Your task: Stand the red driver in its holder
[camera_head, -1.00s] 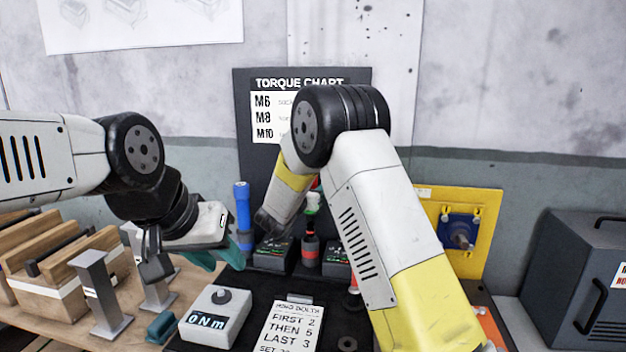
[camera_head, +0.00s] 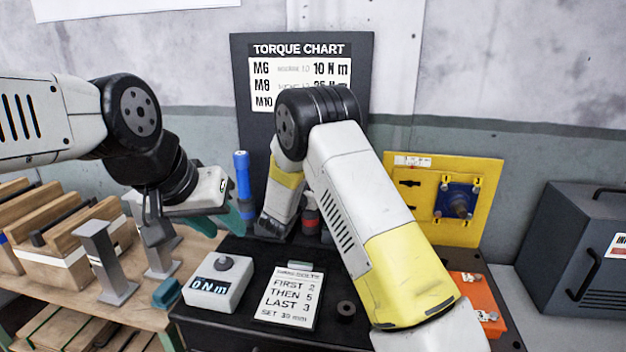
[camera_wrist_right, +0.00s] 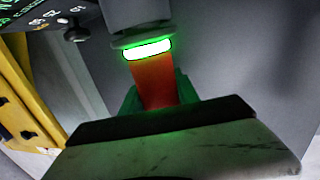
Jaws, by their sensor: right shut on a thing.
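The red driver (camera_wrist_right: 158,82) shows in the right wrist view as an orange-red body with a glowing green-white ring, under a dark grey cylinder. My right gripper (camera_wrist_right: 160,102) is shut on it, with green fingers at its sides. In the head view my right arm covers the fingertips and most of this area. A black-and-red part (camera_head: 311,221) shows beside the arm; I cannot tell whether it is the same driver. The holder is not clearly seen. My left gripper (camera_head: 230,222) has teal fingers near the blue driver; its opening is unclear.
A blue driver (camera_head: 242,176) stands upright left of my right forearm. A torque display box (camera_head: 218,283) and a note card (camera_head: 290,298) lie on the black bench top. A yellow panel (camera_head: 410,170) stands behind on the right. Wooden racks (camera_head: 70,235) are left.

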